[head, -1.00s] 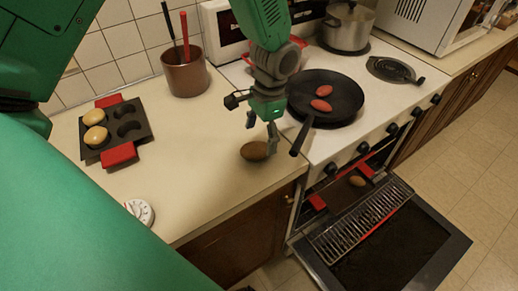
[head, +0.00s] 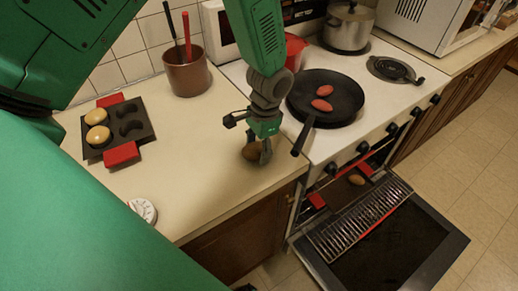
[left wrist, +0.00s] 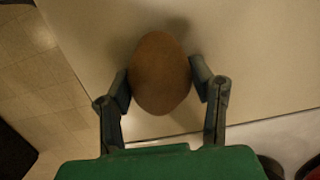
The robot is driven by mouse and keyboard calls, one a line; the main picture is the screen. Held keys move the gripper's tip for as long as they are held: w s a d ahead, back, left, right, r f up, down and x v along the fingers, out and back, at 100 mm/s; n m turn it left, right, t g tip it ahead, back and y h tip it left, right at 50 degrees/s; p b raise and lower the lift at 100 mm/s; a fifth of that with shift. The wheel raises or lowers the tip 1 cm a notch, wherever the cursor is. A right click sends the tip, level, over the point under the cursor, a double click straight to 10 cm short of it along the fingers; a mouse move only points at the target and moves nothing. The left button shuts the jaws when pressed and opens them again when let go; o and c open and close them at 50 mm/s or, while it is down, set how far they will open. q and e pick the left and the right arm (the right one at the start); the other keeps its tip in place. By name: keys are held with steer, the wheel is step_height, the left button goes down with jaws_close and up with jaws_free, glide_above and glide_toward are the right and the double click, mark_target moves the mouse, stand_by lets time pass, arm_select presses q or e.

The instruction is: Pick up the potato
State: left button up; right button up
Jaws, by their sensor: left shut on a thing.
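The brown potato (head: 251,151) is at the counter's surface near its front edge, left of the stove. My left gripper (head: 259,152) points down over it with its fingers low around it. In the left wrist view the potato (left wrist: 160,73) sits between the two fingers of the left gripper (left wrist: 162,82), one on each side, and the gripper is shut on it. Whether the potato has left the counter I cannot tell. My right gripper is not in view.
A muffin tin (head: 127,117) and a brown pot of utensils (head: 187,76) stand on the counter. The oven door (head: 392,251) hangs open. Bare counter (head: 200,150) lies left of the gripper.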

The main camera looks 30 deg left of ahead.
mark_target(257, 145)
arm_select(q)
steer(key=shift+s+a, duration=0.1)
steer(key=shift+a, duration=0.1)
steer(key=shift+r, duration=0.2)
steer(key=r, duration=0.9)
steer(key=shift+d+r+b, duration=0.15)
steer(key=shift+d+b, duration=0.05)
steer(key=shift+b, duration=0.15)
